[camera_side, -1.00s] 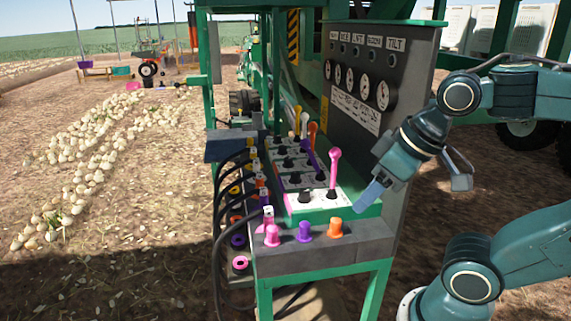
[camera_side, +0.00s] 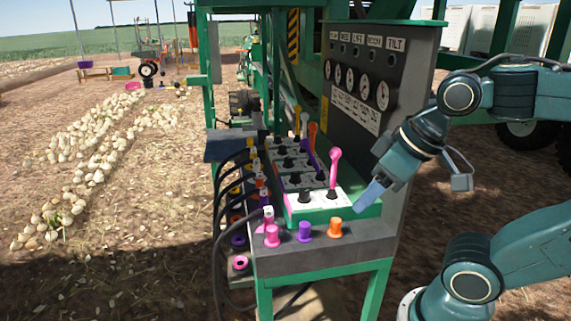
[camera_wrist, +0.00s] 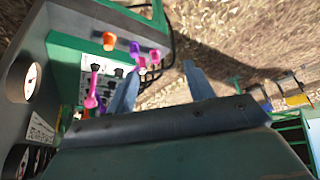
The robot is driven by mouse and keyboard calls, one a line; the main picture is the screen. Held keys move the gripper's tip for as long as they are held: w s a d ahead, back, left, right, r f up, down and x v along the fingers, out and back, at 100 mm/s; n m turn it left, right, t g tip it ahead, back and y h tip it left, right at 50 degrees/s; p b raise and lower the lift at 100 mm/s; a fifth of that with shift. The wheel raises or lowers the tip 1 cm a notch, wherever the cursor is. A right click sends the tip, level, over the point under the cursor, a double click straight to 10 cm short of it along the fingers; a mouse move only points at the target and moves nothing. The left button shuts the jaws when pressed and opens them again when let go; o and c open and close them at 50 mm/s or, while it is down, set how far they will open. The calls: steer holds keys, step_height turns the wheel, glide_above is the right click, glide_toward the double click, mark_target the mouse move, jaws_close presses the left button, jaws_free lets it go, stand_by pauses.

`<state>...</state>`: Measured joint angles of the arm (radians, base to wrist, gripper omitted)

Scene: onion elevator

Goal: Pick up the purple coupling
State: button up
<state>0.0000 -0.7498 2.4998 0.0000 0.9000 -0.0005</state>
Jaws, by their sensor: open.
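The purple coupling (camera_side: 304,231) stands upright on the grey front ledge of the control stand, between a pink coupling (camera_side: 272,235) and an orange coupling (camera_side: 335,229). In the wrist view the purple coupling (camera_wrist: 135,48) shows above the left finger, with the orange one (camera_wrist: 109,40) to its left and pink pieces just below. My gripper (camera_side: 369,196) is to the right of the couplings and higher, tilted down and left, apart from them. In the wrist view my gripper (camera_wrist: 160,84) has its two fingers spread wide with nothing between them.
A pink lever (camera_side: 334,165) and several other levers rise behind the couplings. Black hoses (camera_side: 222,205) hang on the left side of the stand. A gauge panel (camera_side: 365,85) stands upright behind.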

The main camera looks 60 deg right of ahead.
steer(key=shift+w+r, duration=0.1)
steer(key=w+d+r+n+g, duration=0.1)
steer(key=w+r+n, duration=0.1)
steer(key=w, duration=0.4)
steer(key=w+d+r+n+g, duration=0.1)
steer(key=w+d+r+n, duration=0.1)
steer(key=w, duration=0.4)
steer(key=n+g, duration=0.4)
steer(key=n, duration=0.7)
glide_above(263, 189)
steer(key=f, duration=1.7)
steer(key=shift+s+a, duration=0.2)
steer(key=shift+a, duration=0.05)
steer(key=shift+w+d+f, duration=0.15)
steer(key=shift+d+f, duration=0.1)
steer(key=shift+f, duration=4.5)
steer(key=shift+f, duration=0.1)
